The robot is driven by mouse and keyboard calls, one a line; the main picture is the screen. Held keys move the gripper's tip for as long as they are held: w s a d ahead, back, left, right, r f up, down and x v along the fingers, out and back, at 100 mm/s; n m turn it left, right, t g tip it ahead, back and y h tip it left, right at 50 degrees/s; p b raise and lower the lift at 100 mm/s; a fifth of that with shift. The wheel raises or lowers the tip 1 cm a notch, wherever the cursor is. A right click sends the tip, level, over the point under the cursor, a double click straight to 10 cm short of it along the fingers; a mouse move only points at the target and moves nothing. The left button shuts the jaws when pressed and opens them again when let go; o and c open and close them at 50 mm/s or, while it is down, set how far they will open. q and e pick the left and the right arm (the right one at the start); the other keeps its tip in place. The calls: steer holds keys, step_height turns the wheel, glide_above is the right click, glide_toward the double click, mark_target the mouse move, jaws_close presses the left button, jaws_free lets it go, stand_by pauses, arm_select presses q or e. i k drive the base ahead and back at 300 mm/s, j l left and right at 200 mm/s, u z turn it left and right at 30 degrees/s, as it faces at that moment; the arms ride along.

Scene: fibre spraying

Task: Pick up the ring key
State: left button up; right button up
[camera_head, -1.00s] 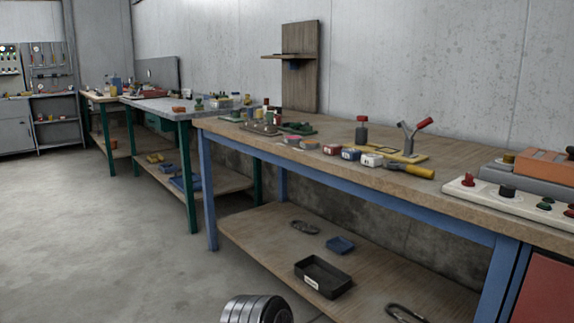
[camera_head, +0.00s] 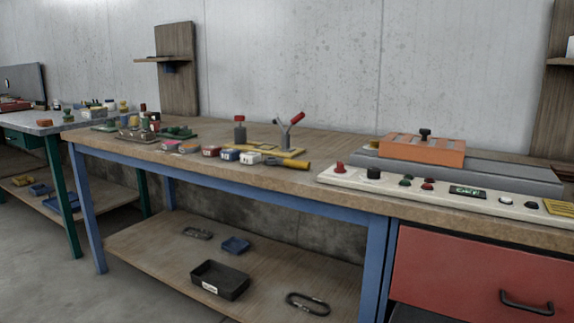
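I cannot pick out a ring key for certain. On the lower shelf (camera_head: 150,246) of the blue-legged workbench, a dark oval loop like a carabiner (camera_head: 307,303) lies near the front edge at the right. A second, smaller dark loop-shaped item (camera_head: 197,233) lies farther back at the left. Both are too small to tell whether either is a key. Neither of my grippers shows in the head view.
A black tray (camera_head: 221,279) and a small blue tray (camera_head: 235,245) sit on the lower shelf. The workbench top (camera_head: 330,150) carries small boxes, a yellow-handled tool (camera_head: 287,162) and a control panel (camera_head: 440,191). A red drawer (camera_head: 470,270) stands at the right. Floor is open at lower left.

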mark_target(292, 163)
steer(key=i+j, duration=0.2)
steer(key=j, duration=0.2)
steer(key=i+j, duration=0.45)
steer(key=j, duration=0.3)
steer(key=i+j, duration=0.2)
steer(key=j, duration=0.15)
steer(key=i+j+z, duration=0.1)
steer(key=z, duration=0.2)
steer(key=j+z, duration=0.1)
steer(key=z, duration=1.25)
